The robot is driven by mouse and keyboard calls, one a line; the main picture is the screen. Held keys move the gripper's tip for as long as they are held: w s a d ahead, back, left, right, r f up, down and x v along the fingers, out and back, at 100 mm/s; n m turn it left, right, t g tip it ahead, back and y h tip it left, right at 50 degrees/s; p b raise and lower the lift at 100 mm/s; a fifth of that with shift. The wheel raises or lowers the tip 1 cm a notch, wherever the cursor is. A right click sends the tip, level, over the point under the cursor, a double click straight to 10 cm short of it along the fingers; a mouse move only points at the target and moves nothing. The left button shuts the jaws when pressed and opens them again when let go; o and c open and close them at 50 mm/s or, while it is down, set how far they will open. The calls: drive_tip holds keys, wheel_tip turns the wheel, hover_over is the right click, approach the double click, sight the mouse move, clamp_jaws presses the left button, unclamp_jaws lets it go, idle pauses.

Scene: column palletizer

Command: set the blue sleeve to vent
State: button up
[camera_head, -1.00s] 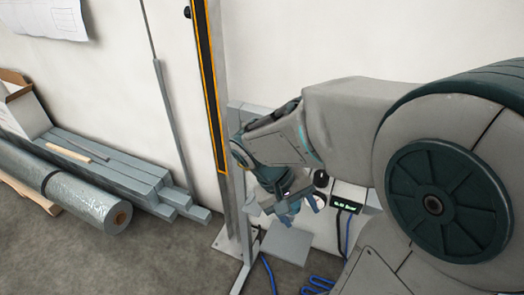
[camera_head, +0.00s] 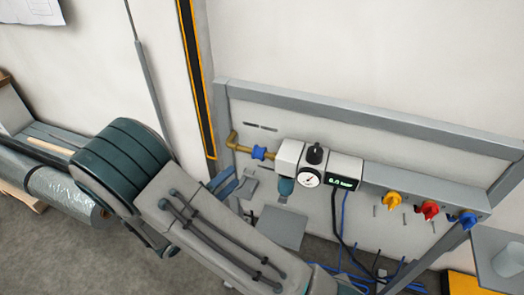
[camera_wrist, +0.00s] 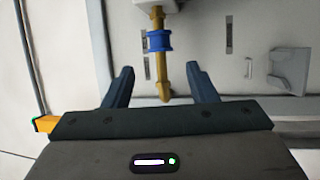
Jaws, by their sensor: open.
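The blue sleeve (camera_head: 259,152) sits around a brass pipe (camera_head: 240,147), left of the white regulator block (camera_head: 288,157) with its round gauge. In the wrist view the sleeve (camera_wrist: 160,40) is upper centre, just beyond the fingertips, and the pipe's end shows between the fingers. My gripper (camera_wrist: 161,76) is open and empty, its two dark blue fingers spread to either side of the pipe's line, not touching the sleeve. In the head view my arm hides most of the gripper. The sleeve's position markings are too small to read.
A green-lit pressure display (camera_head: 345,182) is right of the gauge. Yellow (camera_head: 392,199), red (camera_head: 429,209) and blue (camera_head: 467,218) knobs line the grey rail. Blue hoses hang below. A grey bracket (camera_wrist: 290,70) stands right of the sleeve in the wrist view.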

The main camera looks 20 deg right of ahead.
sight(256, 155)
drive_tip(key=p+x, duration=0.2)
drive_tip(key=x, duration=1.1)
drive_tip(key=shift+w+d, duration=0.15)
drive_tip(key=shift+d, duration=0.2)
